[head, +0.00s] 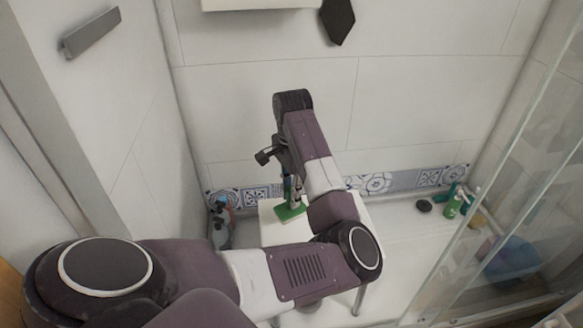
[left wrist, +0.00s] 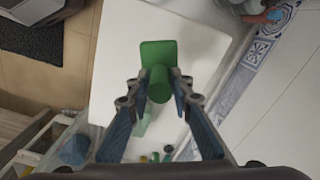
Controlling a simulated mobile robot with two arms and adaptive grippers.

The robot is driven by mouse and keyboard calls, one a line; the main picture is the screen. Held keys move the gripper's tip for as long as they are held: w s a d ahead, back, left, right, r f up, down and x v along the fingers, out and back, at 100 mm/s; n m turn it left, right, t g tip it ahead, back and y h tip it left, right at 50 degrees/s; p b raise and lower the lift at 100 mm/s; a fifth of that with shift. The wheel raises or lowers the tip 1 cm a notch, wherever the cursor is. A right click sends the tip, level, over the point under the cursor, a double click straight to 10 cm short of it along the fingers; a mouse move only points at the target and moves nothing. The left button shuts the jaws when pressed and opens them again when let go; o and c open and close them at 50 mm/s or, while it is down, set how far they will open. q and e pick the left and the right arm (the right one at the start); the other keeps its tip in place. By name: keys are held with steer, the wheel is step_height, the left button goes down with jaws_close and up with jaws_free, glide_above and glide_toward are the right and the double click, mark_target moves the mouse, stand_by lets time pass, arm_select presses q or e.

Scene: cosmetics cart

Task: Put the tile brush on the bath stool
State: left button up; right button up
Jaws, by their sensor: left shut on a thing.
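The tile brush (head: 290,211) has a flat green head and an upright handle. In the left wrist view the green brush (left wrist: 158,52) is between the fingertips, its handle end toward the camera. My left gripper (head: 290,185) points down and is shut on the handle. The white bath stool (head: 272,232) is right below; its top also shows in the left wrist view (left wrist: 112,50). The brush head appears over the stool top, but I cannot tell whether it touches. My arm hides part of the stool. My right gripper is not in view.
Bottles (head: 221,225) stand left of the stool by the wall. A green bottle (head: 454,206) and a dark round item (head: 424,205) are on the right. A blue basin (head: 512,259) shows through the glass panel (head: 545,150). A white shelf (head: 260,4) is above.

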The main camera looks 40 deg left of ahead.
mark_target(291, 210)
arm_select(q)
steer(key=shift+f+b, duration=0.35)
steer(key=shift+f, duration=2.6)
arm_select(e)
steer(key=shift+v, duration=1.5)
arm_select(q)
steer(key=shift+f, duration=0.1)
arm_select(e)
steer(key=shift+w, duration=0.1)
arm_select(q)
steer(key=o, duration=0.6)
steer(key=shift+f, duration=0.1)
steer(key=shift+c, duration=0.2)
steer(key=o, duration=0.5)
steer(key=shift+c, duration=0.2)
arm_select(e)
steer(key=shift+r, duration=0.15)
arm_select(q)
steer(key=shift+r, duration=0.25)
step_height(291, 210, up, 12)
steer(key=shift+p, duration=0.75)
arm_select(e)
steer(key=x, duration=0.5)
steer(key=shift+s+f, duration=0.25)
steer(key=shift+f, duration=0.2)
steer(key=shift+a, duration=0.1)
